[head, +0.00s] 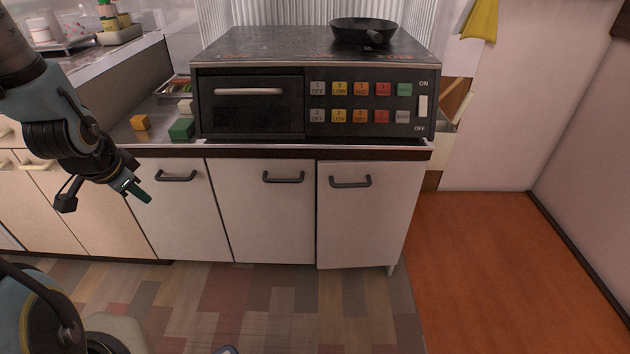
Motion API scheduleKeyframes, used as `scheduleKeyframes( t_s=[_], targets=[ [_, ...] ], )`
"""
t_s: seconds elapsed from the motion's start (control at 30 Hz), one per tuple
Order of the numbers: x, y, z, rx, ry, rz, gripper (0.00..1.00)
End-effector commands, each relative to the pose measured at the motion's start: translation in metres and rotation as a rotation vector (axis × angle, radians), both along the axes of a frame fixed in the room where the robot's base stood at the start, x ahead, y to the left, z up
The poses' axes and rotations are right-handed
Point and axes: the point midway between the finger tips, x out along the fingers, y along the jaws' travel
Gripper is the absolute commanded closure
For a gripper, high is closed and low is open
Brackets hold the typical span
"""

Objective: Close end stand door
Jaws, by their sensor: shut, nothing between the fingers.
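The white end stand door (362,215) is the rightmost door under the oven, with a dark bar handle (350,182) near its top left. It looks flush or nearly flush with the cabinet front; a small gap cannot be told from here. My gripper (143,196) is at the left of the head view, in front of the cabinet doors left of the oven. It is shut and empty, pointing down to the right, well apart from the end stand door and its handle.
A black oven (250,104) with coloured buttons stands on the counter, a frying pan (364,32) on top. Patchwork floor (270,300) in front and orange floor (480,270) at right are clear.

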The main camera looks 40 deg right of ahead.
Motion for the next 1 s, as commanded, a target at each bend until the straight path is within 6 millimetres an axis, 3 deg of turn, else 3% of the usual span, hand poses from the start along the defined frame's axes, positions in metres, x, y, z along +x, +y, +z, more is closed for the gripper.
scheduleKeyframes(
  t_s=[0.03, 0.2, 0.4, 0.5, 0.7, 1.0],
  targets=[
    [-0.002, -0.022, -0.026, -0.004, -0.041, -0.145, 1.00],
    [-0.018, -0.104, -0.069, -0.066, -0.285, -0.639, 1.00],
    [-0.069, -0.190, -0.093, -0.218, -0.650, -1.065, 1.00],
    [-0.099, -0.220, -0.092, -0.304, -0.857, -1.181, 1.00],
    [-0.140, -0.245, -0.079, -0.413, -1.175, -1.229, 1.00],
    [-0.149, -0.254, -0.071, -0.435, -1.298, -1.211, 1.00]
  ],
)
